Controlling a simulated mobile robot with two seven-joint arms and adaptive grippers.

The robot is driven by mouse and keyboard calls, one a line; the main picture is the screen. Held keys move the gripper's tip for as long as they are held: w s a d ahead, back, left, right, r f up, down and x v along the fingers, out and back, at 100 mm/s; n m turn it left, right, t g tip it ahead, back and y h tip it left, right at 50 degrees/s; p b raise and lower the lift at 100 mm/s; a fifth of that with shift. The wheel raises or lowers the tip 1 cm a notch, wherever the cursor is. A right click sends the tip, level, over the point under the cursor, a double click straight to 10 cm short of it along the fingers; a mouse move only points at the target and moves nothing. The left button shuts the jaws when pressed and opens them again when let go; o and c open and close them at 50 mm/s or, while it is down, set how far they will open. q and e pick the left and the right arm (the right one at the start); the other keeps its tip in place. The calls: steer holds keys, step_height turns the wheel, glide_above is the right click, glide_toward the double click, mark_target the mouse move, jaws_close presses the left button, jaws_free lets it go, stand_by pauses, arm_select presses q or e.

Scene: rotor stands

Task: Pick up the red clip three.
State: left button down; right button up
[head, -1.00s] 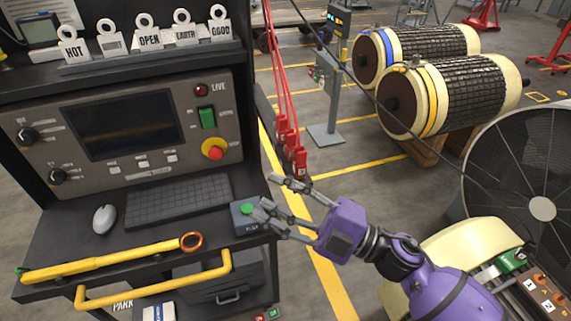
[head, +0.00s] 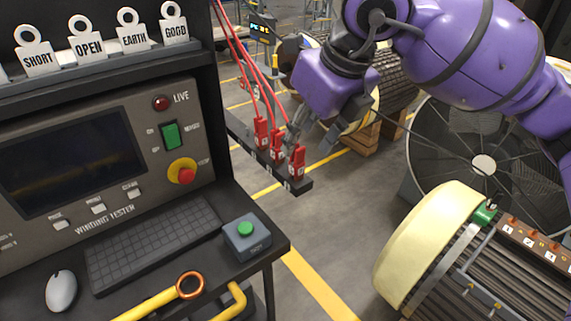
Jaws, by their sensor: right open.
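Three red clips stand in a row on a dark rail (head: 238,130) at the right side of the tester cabinet: a far one (head: 262,131), a middle one (head: 277,143) and a near one (head: 297,163) at the rail's end. Their small white number labels are too small to read surely, so I cannot tell which is clip three. My right gripper (head: 312,138) is open, with its grey fingers pointing down close behind and beside the near and middle clips. I cannot tell whether it touches them. My left gripper is not in view.
Red cables (head: 252,65) run up from the clips. A desk with a keyboard (head: 150,243), mouse (head: 61,290) and green button box (head: 246,237) lies at the left. A large fan (head: 455,150) and a cream-ended rotor (head: 420,245) stand at the right.

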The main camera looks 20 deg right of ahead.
mark_target(301, 149)
steer(key=shift+w+d+f, duration=0.3)
steer(key=shift+w+f, duration=0.25)
steer(key=shift+f, duration=0.05)
steer(key=shift+w+d+f, duration=0.3)
steer(key=shift+w+f, duration=0.2)
steer(key=shift+f, duration=0.05)
steer(key=shift+a+f, duration=0.15)
steer(key=shift+f, duration=0.15)
steer(key=x, duration=0.4)
steer(key=shift+w+f, duration=0.25)
steer(key=shift+f, duration=0.05)
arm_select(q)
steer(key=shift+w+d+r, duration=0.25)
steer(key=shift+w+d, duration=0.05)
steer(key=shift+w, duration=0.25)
arm_select(e)
jaws_close()
